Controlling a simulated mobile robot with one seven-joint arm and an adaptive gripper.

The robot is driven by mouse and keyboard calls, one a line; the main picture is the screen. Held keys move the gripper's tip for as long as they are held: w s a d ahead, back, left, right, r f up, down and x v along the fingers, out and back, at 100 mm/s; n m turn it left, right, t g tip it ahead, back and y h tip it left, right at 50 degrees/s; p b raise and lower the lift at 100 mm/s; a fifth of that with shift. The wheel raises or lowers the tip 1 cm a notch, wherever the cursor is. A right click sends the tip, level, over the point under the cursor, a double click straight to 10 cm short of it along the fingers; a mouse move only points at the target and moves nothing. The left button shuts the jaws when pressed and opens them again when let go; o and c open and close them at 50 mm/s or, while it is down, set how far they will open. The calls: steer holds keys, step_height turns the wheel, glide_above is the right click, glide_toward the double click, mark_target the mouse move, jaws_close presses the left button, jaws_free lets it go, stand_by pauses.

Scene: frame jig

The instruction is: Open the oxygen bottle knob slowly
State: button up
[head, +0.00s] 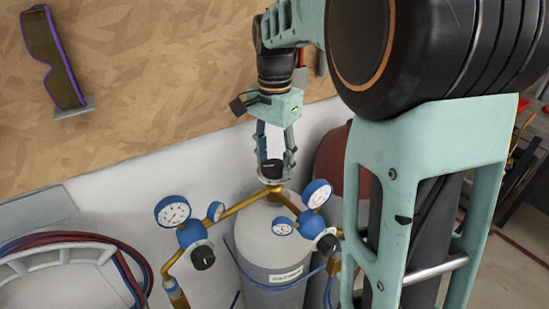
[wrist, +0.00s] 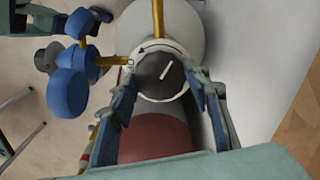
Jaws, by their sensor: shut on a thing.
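The oxygen bottle (head: 275,245) is a light grey cylinder with a label, standing upright below my arm. Its black knob (head: 272,169) sits on top of the brass valve, and in the wrist view the knob (wrist: 160,72) shows a white pointer line slanting to the upper right. My gripper (head: 273,162) points down over the valve. In the wrist view the fingers of my gripper (wrist: 162,85) lie on the left and right sides of the knob, shut on it. The exact finger contact is partly hidden in the head view.
Blue-rimmed gauges (head: 172,211) and (head: 316,194) stand on brass arms left and right of the valve, with black regulator knobs (head: 203,257) below. A red cylinder (head: 335,165) stands behind at the right. Red and blue hoses (head: 90,236) coil at the left. A wooden board (head: 150,80) backs the scene.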

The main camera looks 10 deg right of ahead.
mark_target(274, 165)
steer(key=n+p, duration=0.1)
steer(key=n, duration=1.2)
steer(key=shift+n, duration=0.4)
steer(key=n+p, duration=0.1)
steer(key=n, duration=0.9)
steer(key=shift+p, duration=0.3)
steer(key=o, duration=1.2)
steer(key=shift+c, duration=0.2)
step_height(274, 165, up, 12)
